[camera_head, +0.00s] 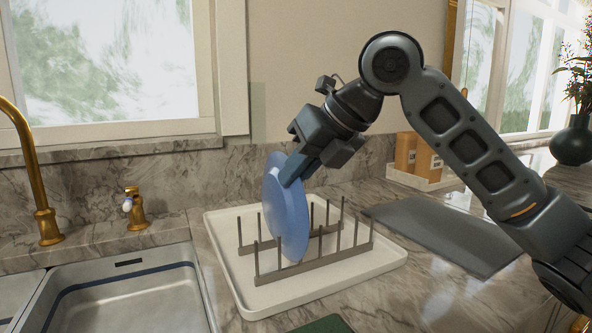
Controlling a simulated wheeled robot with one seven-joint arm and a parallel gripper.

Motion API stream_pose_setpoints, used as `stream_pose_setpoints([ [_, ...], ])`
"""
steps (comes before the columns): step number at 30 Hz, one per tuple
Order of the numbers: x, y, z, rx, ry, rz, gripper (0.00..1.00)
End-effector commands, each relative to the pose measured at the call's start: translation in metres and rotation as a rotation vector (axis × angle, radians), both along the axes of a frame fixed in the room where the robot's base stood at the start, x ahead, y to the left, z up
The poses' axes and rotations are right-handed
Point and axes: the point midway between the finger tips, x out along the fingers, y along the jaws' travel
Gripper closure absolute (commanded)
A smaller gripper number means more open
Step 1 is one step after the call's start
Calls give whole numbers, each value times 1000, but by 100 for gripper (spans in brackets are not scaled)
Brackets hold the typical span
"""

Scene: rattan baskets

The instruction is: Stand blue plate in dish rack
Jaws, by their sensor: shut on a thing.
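The blue plate (285,215) is held upright on its edge, tilted slightly, over the dish rack. My gripper (290,180) is shut on the plate's upper right part. The dish rack has a white tray (375,262) and two grey rows of upright pegs (315,265). The plate's lower edge reaches down among the pegs, in front of the back row and near the front row. I cannot tell whether its bottom edge touches the rack. The far side of the plate is hidden.
A steel sink (125,298) with a brass faucet (42,190) is at the left. A grey mat (445,232) lies right of the rack. A dark green item (325,325) shows at the bottom edge.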

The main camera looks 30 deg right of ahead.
Motion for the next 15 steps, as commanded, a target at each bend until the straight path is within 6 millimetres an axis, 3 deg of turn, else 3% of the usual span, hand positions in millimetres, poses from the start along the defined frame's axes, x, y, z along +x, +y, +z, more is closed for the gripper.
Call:
stream_pose_setpoints([
  [10, 0, 0, 1, 1, -2, 0, 100],
  [11, 0, 0, 1, 1, -2, 0, 89],
  [15, 0, 0, 1, 1, -1, 0, 76],
])
